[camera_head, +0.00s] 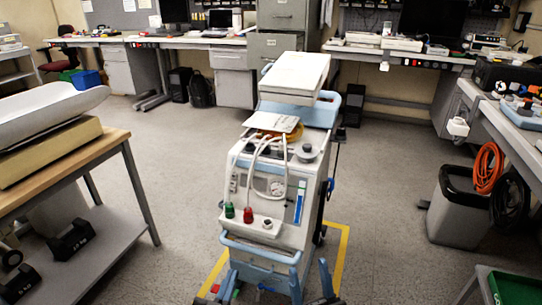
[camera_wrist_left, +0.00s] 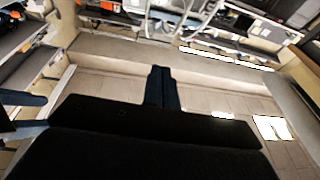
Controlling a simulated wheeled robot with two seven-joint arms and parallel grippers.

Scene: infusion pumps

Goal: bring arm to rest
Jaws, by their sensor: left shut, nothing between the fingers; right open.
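My left gripper (camera_wrist_left: 162,72) shows in the left wrist view as a dark body with two fingers closed together and nothing between them. It points out over a blurred room, with no object at its tips. A white and blue wheeled medical machine (camera_head: 240,207) stands upright in the middle of the head view. It has a gauge, knobs, pale hoses and red and green fittings on its front.
Yellow floor tape (camera_head: 342,258) runs around the machine. A wooden-topped table (camera_head: 112,138) with a white scale tray (camera_head: 45,110) stands at left. A grey bin (camera_head: 455,215) and orange hose coil (camera_head: 487,168) are at right. Grey floor (camera_head: 180,190) is open on both sides of the machine.

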